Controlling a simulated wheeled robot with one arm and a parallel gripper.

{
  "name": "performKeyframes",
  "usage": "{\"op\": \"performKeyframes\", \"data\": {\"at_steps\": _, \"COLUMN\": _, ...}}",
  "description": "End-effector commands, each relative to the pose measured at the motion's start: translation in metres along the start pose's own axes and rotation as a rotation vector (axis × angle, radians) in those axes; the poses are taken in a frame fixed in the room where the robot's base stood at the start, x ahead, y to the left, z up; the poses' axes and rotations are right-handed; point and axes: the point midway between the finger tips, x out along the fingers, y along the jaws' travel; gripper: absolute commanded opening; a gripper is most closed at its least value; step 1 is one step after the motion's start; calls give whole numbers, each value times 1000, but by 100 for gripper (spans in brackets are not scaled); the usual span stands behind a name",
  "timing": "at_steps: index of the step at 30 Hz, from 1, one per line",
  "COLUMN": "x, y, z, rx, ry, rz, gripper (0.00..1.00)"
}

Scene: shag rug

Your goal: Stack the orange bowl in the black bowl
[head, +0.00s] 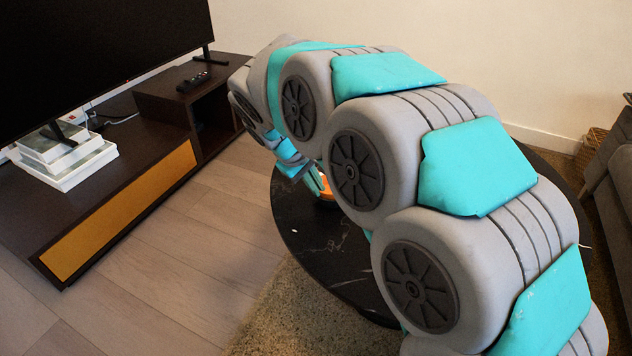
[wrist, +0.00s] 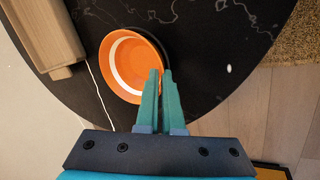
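The orange bowl (wrist: 118,85) shows in the wrist view with a pale band inside it. In the head view only a small orange part of it (head: 326,190) shows past my arm. A dark curved edge, seemingly the black bowl (wrist: 152,36), shows along its upper right side. Most of the black bowl is hidden, and I cannot tell whether the two touch. My gripper (wrist: 161,73) is at the right side of the orange bowl. Its fingers are close together, one inside and one outside, with the rim pinched between them.
Both bowls are over a round black marble table (head: 300,230). A wooden box-like object (wrist: 42,35) lies left of the bowls in the wrist view, with a thin white cord beside it. A TV cabinet (head: 160,135) stands left; a grey sofa (head: 610,185) stands right.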

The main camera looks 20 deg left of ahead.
Motion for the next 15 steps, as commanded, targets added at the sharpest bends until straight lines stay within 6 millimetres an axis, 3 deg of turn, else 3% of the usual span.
{"op": "performKeyframes", "data": {"at_steps": 1, "x": 1, "y": 0, "z": 0, "rx": 0, "ry": 0, "rz": 0, "gripper": 5}}
{"op": "performKeyframes", "data": {"at_steps": 9, "x": 0, "y": 0, "z": 0, "rx": 0, "ry": 0, "rz": 0, "gripper": 34}}
{"op": "performKeyframes", "data": {"at_steps": 15, "x": 0, "y": 0, "z": 0, "rx": 0, "ry": 0, "rz": 0, "gripper": 34}}
